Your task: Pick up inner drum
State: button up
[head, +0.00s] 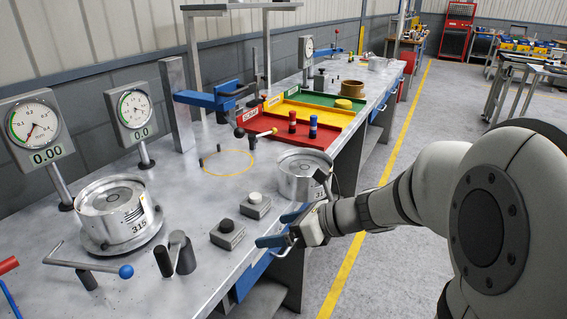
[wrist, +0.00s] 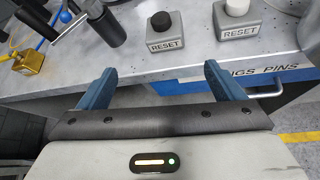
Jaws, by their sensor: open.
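Two silver metal drums stand on the bench in the head view. One drum (head: 116,212), marked 315, sits on a round base at the left. The other drum (head: 303,178) stands near the front edge, just behind and above my gripper in the picture. I cannot tell which is the inner drum. My gripper (head: 283,228) is at the bench's front edge, with blue fingers spread and nothing between them. In the wrist view my gripper (wrist: 159,70) is open towards the bench edge. A grey curved part at that view's right edge may be a drum.
Two reset boxes, one with a black button (head: 227,233) and one with a white button (head: 256,205), stand near the front edge. Dial gauges (head: 36,130) stand behind. Red (head: 323,115), yellow and green trays lie farther along. A yellow ring outline (head: 228,172) encloses mostly bare bench.

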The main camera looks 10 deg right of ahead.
jog(key=w+d+f+m+t+b, duration=0.3)
jog(key=w+d+m+t, duration=0.15)
jog(key=w+m, duration=0.45)
jog(key=m+t+h+b, duration=0.35)
jog(key=m+t, duration=0.35)
jog(key=m, duration=0.7)
send_near(320, 188)
jog(key=w, duration=0.1)
jog(key=w+a+f, duration=0.1)
jog(key=w, duration=0.1)
jog(key=w+a, duration=0.1)
jog(key=w, duration=0.1)
jog(key=shift+w+a+f, duration=0.1)
jog(key=shift+f, duration=0.25)
jog(key=shift+w+h, duration=0.25)
jog(key=shift+w, duration=0.1)
jog(key=x, duration=0.7)
jog(key=shift+a+r, duration=0.1)
jog(key=shift+r, duration=0.3)
jog(key=shift+c, duration=0.2)
grip_shut()
jog(key=shift+r, duration=0.45)
jog(key=shift+w+f, duration=0.1)
